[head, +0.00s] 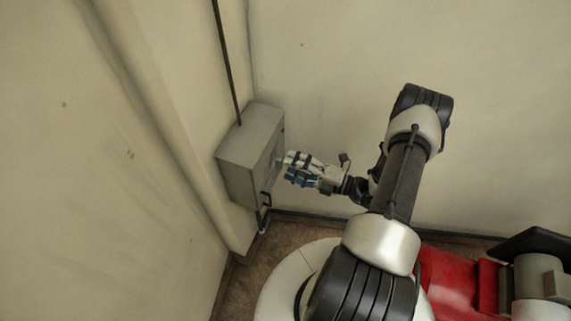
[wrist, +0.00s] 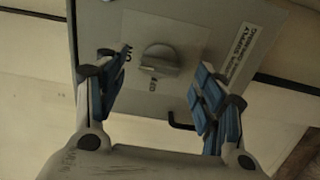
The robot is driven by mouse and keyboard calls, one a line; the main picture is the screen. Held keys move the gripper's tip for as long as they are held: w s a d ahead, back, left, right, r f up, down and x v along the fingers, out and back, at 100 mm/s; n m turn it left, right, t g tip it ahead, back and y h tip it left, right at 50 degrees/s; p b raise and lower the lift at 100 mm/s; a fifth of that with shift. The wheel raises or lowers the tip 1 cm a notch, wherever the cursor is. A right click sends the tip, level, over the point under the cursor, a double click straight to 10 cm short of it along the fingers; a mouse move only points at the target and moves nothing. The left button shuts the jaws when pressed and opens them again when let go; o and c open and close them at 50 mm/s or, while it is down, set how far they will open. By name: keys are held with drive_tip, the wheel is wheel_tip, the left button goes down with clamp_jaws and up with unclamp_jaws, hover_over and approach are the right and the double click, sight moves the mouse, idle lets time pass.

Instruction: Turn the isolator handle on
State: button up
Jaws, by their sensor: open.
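The isolator handle (wrist: 158,60) is a grey rotary knob with a raised bar on a light plate, on the front of a grey box (head: 240,160). In the wrist view the bar lies roughly crosswise. Lettering that looks like ON is at the left of the knob, and OFF is below it; which one the bar points to I cannot tell. My gripper (wrist: 164,63) is open, its blue-padded fingers on either side of the knob, with visible gaps. In the head view my gripper (head: 287,166) is close to the box's front; the knob is hidden there.
The box is on the left wall near the room corner, with a dark conduit (head: 227,65) rising from it. A printed label (wrist: 240,55) is beside the knob plate. The right wall is bare.

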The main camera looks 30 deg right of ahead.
drive_tip(key=v, duration=0.9)
drive_tip(key=shift+r, duration=0.1)
drive_tip(key=a+r+n+g, duration=0.7)
drive_tip(key=r+n, duration=0.2)
drive_tip(key=n, duration=0.2)
drive_tip(key=a+r+n+g, duration=0.6)
drive_tip(key=r+n, duration=0.3)
drive_tip(key=n, duration=0.2)
drive_tip(key=s+a+r+n+t+h, duration=0.1)
drive_tip(key=s+a+r+n+h, duration=0.2)
drive_tip(key=n, duration=0.9)
drive_tip(key=s+a+r+n+t+h, duration=0.2)
drive_tip(key=s+r+n+h, duration=0.5)
drive_tip(key=r+n, duration=0.4)
drive_tip(key=shift+s+a+n+t+h, duration=0.35)
drive_tip(key=shift+a+n+h, duration=0.15)
drive_tip(key=shift+a+n, duration=0.35)
drive_tip(key=shift+c, duration=0.3)
